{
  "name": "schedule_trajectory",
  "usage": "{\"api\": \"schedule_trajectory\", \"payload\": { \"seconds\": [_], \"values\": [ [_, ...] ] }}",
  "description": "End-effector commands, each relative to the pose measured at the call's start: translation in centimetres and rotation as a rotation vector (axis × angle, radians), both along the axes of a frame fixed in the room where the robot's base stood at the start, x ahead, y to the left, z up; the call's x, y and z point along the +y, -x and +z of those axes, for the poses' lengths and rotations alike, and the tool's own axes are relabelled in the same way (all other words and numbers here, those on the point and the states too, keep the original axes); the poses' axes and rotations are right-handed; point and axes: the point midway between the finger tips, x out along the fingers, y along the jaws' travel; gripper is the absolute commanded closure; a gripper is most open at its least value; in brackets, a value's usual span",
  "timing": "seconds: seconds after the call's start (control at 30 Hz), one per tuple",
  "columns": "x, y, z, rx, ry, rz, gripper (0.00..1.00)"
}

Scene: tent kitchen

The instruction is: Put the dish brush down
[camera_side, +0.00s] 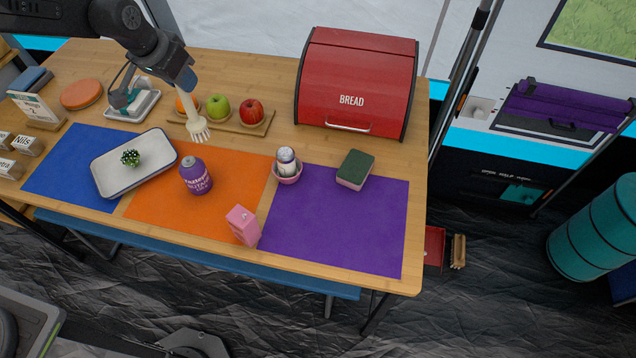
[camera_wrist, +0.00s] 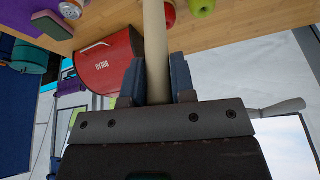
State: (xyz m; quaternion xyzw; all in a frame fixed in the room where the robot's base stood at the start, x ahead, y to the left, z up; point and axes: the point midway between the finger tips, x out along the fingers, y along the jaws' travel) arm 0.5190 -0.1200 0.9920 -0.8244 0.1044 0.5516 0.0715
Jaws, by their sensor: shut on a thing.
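The dish brush (camera_side: 195,122) has a pale handle and a bristle head pointing down. My gripper (camera_side: 184,82) is shut on its handle in the side view, and the brush hangs upright with its head just in front of the fruit board. I cannot tell whether the bristles touch the table. In the wrist view my gripper (camera_wrist: 157,84) has its two dark fingers on either side of the pale brush handle (camera_wrist: 155,40); the brush head is out of that view.
The fruit board (camera_side: 232,124) holds a green apple (camera_side: 218,107) and a red apple (camera_side: 251,111). Blue (camera_side: 55,180), orange (camera_side: 150,212) and purple (camera_side: 340,235) mats lie in front. A red bread box (camera_side: 357,85) is behind.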

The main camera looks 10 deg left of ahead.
Motion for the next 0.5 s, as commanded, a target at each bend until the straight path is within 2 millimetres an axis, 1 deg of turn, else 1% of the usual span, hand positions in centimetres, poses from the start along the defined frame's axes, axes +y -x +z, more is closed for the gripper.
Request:
{"api": "schedule_trajectory", "payload": {
  "seconds": [0.03,0.07,0.1,0.17,0.2,0.27,0.3,0.4,0.5],
  "values": [
    [-3.0,0.4,-0.1,0.001,0.001,-0.060,1.00],
    [-4.5,0.6,-0.1,0.000,0.001,-0.092,1.00],
    [-6.6,1.0,0.0,0.001,0.001,-0.137,1.00],
    [-9.6,1.8,-0.1,0.001,0.001,-0.202,1.00],
    [-11.6,2.4,-0.1,0.000,0.002,-0.243,1.00],
    [-14.3,3.4,-0.1,-0.001,0.001,-0.302,1.00],
    [-16.0,4.1,-0.1,-0.001,0.002,-0.339,1.00],
    [-19.6,5.8,-0.1,0.001,0.002,-0.420,1.00],
    [-22.2,7.2,-0.1,0.000,0.003,-0.477,1.00]
  ]
}}
